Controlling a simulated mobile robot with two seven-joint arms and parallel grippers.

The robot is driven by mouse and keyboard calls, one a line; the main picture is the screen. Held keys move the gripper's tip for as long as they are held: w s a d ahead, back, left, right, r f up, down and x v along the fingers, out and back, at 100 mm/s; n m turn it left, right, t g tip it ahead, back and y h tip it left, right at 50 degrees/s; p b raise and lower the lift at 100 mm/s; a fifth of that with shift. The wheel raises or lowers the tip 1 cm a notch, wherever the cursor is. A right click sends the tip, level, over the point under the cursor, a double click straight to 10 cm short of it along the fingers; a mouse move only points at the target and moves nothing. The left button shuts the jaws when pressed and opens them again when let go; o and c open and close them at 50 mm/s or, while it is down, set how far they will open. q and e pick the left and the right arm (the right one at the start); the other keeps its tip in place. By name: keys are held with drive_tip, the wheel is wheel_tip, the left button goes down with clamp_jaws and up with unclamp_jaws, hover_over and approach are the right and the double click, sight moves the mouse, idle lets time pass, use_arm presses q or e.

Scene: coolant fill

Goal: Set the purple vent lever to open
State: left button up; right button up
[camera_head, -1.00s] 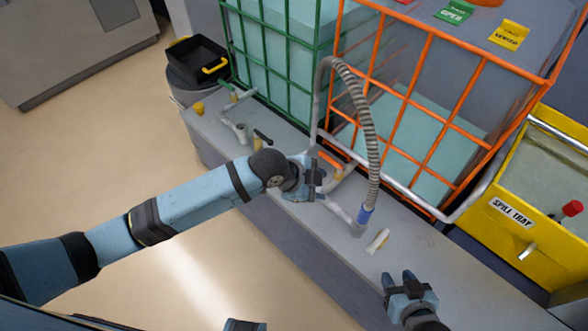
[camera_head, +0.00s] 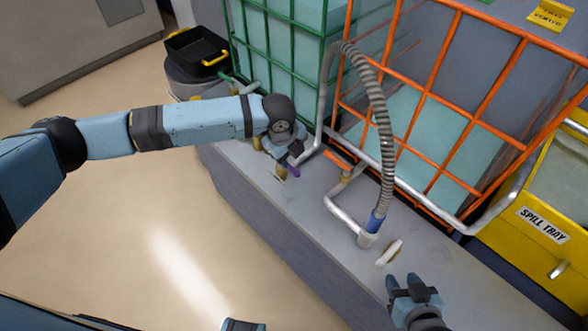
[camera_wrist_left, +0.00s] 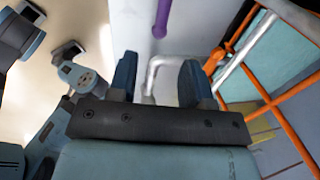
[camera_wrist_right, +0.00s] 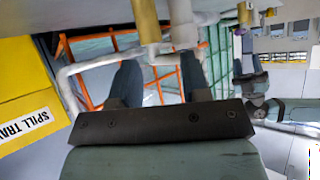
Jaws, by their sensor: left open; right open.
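The purple vent lever (camera_head: 293,171) shows as a small purple piece just beyond my left gripper in the head view, partly hidden by it. In the left wrist view the purple lever (camera_wrist_left: 164,14) is a thin bar at the top, ahead of the fingertips and apart from them. My left gripper (camera_head: 284,150) is over the ledge near the green cage, with its fingers apart and nothing between them in the left wrist view (camera_wrist_left: 158,78). My right gripper (camera_head: 403,281) is open and empty near the front right of the ledge. I cannot tell the lever's setting.
A grey ribbed hose (camera_head: 384,140) arches down to a blue collar by the silver pipe (camera_head: 343,216). A white handle (camera_head: 390,252) is near my right gripper. The orange cage (camera_head: 470,120) and green cage (camera_head: 290,83) stand behind the ledge (camera_head: 300,235). A yellow spill tray (camera_head: 500,237) is at right.

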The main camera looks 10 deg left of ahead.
sight(294, 170)
use_arm(q)
drive_tip(key=f, duration=0.2)
drive_tip(key=w+f, duration=0.1)
drive_tip(key=f, duration=0.2)
drive_tip(key=d+f+b, duration=0.1)
drive_tip(key=f, duration=0.2)
drive_tip(key=shift+w, duration=0.15)
drive_tip(key=shift+c, duration=0.2)
clamp_jaws()
